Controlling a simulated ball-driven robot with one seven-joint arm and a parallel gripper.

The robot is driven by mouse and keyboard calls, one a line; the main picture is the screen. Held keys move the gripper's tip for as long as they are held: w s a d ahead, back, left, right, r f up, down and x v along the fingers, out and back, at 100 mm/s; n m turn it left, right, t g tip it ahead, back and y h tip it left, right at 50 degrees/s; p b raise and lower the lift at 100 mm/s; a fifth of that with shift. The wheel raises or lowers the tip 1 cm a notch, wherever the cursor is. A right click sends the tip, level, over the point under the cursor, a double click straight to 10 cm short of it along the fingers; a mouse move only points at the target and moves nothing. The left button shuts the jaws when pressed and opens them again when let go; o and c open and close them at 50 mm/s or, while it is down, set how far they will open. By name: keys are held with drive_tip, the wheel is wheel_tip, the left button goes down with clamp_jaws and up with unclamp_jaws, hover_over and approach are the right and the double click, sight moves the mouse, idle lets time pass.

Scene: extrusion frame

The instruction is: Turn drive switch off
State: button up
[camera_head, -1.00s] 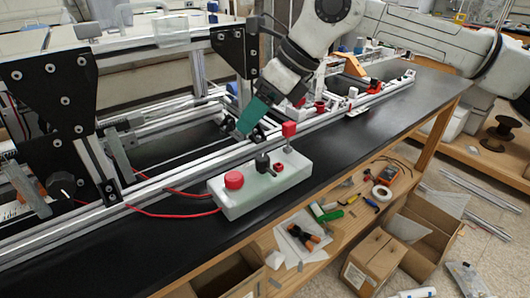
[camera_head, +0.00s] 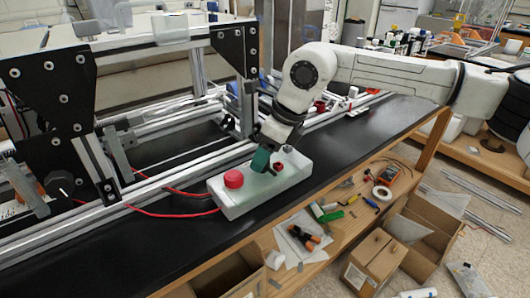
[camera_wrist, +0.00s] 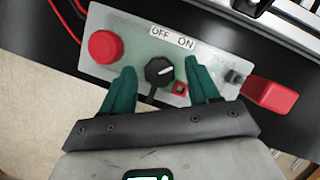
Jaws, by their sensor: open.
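The drive switch is a black rotary knob (camera_wrist: 158,72) on a pale grey-green control box (camera_head: 240,203). In the wrist view its white pointer line tilts up to the right, toward the ON label (camera_wrist: 186,43); the OFF label (camera_wrist: 160,33) is left of it. My gripper (camera_wrist: 161,78) is open with its green fingers on either side of the knob, and I cannot tell whether they touch it. In the head view my gripper (camera_head: 261,160) is over the box and hides most of the knob.
A big red button (camera_wrist: 104,47) is on the box left of the knob. A small red square part (camera_wrist: 180,88) is close by the right finger. A red block-like lever (camera_wrist: 268,94) stands beyond the box's right end. Red cables run from the box's left end. Aluminium rails lie behind it.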

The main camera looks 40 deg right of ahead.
drive_tip(key=shift+a+f, duration=0.1)
drive_tip(key=shift+f, duration=0.1)
drive_tip(key=c, duration=1)
